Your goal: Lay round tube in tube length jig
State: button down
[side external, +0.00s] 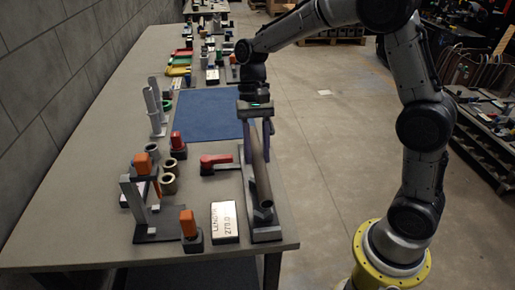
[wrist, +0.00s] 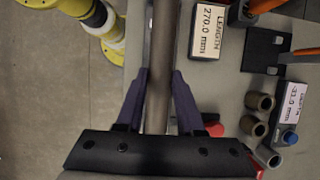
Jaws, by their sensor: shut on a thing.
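The round tube (side external: 260,172) is a long grey-brown pipe lying lengthwise along the tube length jig (side external: 265,236), a narrow grey bar at the table's right edge. Its open near end is over the jig's near part. I cannot tell whether it touches the jig bed. My gripper (side external: 259,138) is at the tube's far part, with purple fingers on either side. In the wrist view, my gripper (wrist: 158,78) is shut on the tube (wrist: 160,50), which runs up between the fingers. The jig is mostly hidden there.
A red-handled clamp (side external: 217,161) stands left of the jig. A "LENGTH 270.0 mm" sign (side external: 224,222) and an orange-topped block (side external: 189,226) stand nearby. Several short rings (side external: 169,183) and a blue mat (side external: 205,113) lie further left and back. The floor is right of the table edge.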

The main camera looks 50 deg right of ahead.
jog(key=shift+f, duration=2.3)
jog(key=shift+f, duration=1.5)
dwell(0.5)
jog(key=shift+c, duration=2.2)
grip_release()
jog(key=v, duration=1.3)
jog(key=shift+w+r, duration=0.1)
jog(key=shift+r, duration=0.05)
jog(key=shift+d+r, duration=0.15)
jog(key=shift+r, duration=0.1)
